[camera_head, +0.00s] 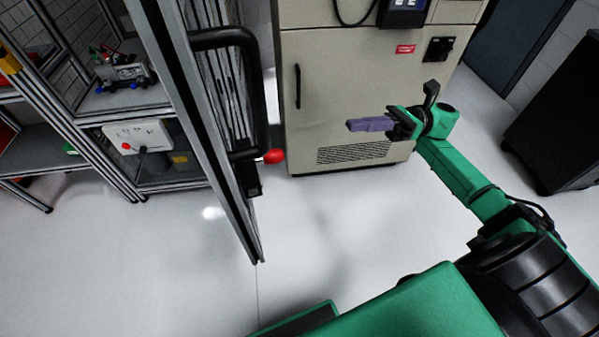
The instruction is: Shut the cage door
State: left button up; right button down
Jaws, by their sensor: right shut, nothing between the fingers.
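The cage door (188,95) has an aluminium frame and stands swung out from the cage (85,130) at the left, seen nearly edge-on. A black pull handle (268,95) and a latch with a red knob (273,156) sit on its right face. My right gripper (352,125) is shut and empty, with its purple-grey fingers pointing left. It is right of the red knob, apart from the door, in front of the beige cabinet. My left gripper is not in view.
A beige cabinet (345,85) with a vent stands behind my right gripper. A dark cabinet (560,125) is at the right. Inside the cage are shelves with a small device (128,72) and a white socket panel (140,134). The white floor between door and arm is clear.

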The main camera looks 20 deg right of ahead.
pick_arm(q)
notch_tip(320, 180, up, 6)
jog(key=p, duration=0.6)
pick_arm(e)
jog(key=s+a+r+n+g, duration=0.1)
jog(key=s+a+n, duration=0.1)
jog(key=a, duration=0.5)
jog(key=s+a+r+n+g, duration=0.1)
jog(key=a+r+g, duration=0.1)
jog(key=a, duration=0.5)
jog(key=shift+s+a+n+h, duration=0.15)
jog(key=shift+s+n+h, duration=0.15)
jog(key=shift+s+n, duration=0.1)
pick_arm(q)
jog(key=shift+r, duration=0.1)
pick_arm(e)
jog(key=shift+f, duration=0.1)
